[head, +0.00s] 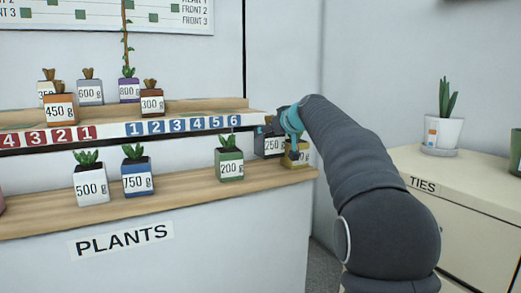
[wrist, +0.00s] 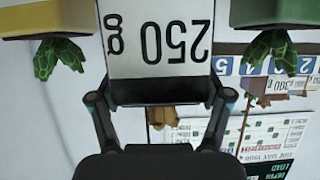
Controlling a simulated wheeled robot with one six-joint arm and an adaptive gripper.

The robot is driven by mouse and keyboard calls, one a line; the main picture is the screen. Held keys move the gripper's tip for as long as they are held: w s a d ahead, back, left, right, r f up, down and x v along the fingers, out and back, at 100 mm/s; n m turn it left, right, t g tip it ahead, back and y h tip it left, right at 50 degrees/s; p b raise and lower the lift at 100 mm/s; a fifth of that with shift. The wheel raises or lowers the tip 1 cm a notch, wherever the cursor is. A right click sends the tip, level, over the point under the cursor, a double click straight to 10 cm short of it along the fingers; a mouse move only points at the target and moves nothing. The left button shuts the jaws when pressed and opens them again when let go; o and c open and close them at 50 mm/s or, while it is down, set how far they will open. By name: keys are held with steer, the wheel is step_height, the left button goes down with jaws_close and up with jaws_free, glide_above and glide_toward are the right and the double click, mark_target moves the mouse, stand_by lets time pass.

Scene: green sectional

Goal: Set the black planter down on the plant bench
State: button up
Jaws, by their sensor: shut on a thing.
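The black planter (head: 262,146), labelled 250 g, is at the right end of the plant bench (head: 150,200), between a green 200 g planter (head: 230,165) and a yellow planter (head: 302,160). My gripper (head: 284,130) is shut on it, and my arm partly covers it. In the wrist view its label (wrist: 160,45) shows upside down between my fingers (wrist: 160,98). The green planter (wrist: 270,12) and yellow planter (wrist: 40,15) show on either side, apart from it. I cannot tell whether its base touches the bench.
A white 500 g planter (head: 91,184) and blue 750 g planter (head: 137,179) stand left on the bench, with free room between blue and green. A raised shelf (head: 190,105) behind carries several planters. A cabinet (head: 425,170) labelled TIES stands at right.

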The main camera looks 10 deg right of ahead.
mark_target(272, 145)
steer(key=shift+w+a+f, duration=1)
steer(key=shift+w, duration=0.2)
steer(key=shift+f+b, duration=0.65)
steer(key=shift+f, duration=1.25)
steer(key=shift+f, duration=0.15)
steer(key=o, duration=1.6)
steer(key=b+v, duration=0.1)
steer(key=v, duration=1.1)
steer(key=shift+s, duration=0.1)
